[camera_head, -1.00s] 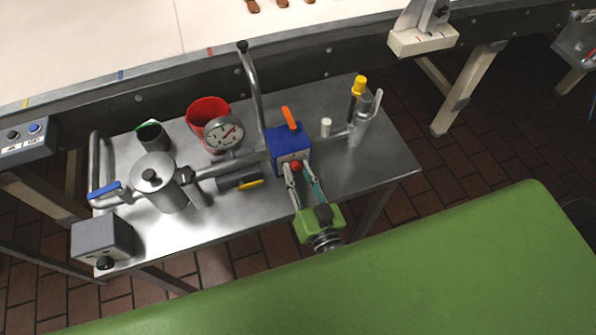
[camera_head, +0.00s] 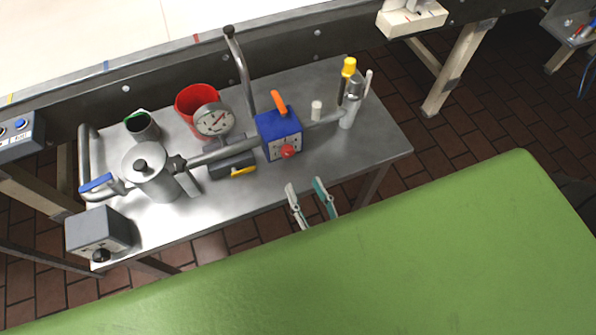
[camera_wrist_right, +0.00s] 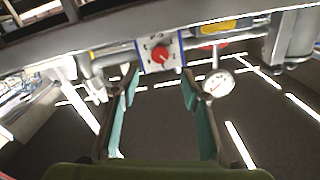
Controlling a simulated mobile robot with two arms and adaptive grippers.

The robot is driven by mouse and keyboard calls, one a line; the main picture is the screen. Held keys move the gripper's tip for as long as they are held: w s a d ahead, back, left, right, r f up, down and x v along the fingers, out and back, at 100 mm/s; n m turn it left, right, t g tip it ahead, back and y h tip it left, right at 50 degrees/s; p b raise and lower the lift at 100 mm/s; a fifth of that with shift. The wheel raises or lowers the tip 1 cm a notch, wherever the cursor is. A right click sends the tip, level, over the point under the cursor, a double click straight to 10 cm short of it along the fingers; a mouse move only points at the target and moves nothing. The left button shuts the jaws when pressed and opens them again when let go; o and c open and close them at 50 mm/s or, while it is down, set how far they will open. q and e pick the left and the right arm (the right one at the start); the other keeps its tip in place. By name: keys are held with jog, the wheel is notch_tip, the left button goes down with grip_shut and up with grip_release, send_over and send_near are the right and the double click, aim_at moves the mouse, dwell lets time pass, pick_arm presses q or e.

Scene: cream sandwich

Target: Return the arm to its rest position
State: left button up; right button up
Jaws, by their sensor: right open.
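My right gripper (camera_head: 311,204) is open and empty. In the head view its two fingers show at the near edge of the steel table, just above the green surface that hides the rest of it. It is apart from the blue box (camera_head: 279,133) with its red knob (camera_head: 287,151) and orange lever. In the right wrist view my right gripper (camera_wrist_right: 165,92) shows its fingers spread, with the red knob (camera_wrist_right: 160,55) ahead between them. My left gripper is not in view.
The steel table (camera_head: 372,151) carries piping, a pressure gauge (camera_head: 214,119), a red bucket (camera_head: 190,101), a metal pot (camera_head: 150,177) and a grey box (camera_head: 97,231). A large green surface (camera_head: 400,260), likely my own body, fills the lower right. Brick floor shows at the right.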

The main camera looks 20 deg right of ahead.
jog(key=shift+s, duration=0.95)
jog(key=s+f+n+g+y, duration=0.1)
jog(key=s+f+g, duration=0.2)
jog(key=f, duration=0.7)
jog(key=s+f+n+g, duration=0.2)
jog(key=s+f+g, duration=0.1)
jog(key=f, duration=0.7)
jog(key=s+f+n+g+y, duration=0.1)
jog(key=s+f+g, duration=0.2)
jog(key=f, duration=0.8)
jog(key=s+d+f+g+h, duration=0.1)
jog(key=s+d+f+g, duration=0.3)
jog(key=s, duration=0.4)
jog(key=s+d+f+n+g+h, duration=0.1)
jog(key=s+d+f+g, duration=0.3)
jog(key=s+d+f, duration=0.2)
notch_tip(320, 180, down, 3)
jog(key=shift+s+r+h, duration=0.1)
jog(key=shift+s+h, duration=0.2)
jog(key=shift+s, duration=0.75)
jog(key=shift+w+a, duration=0.1)
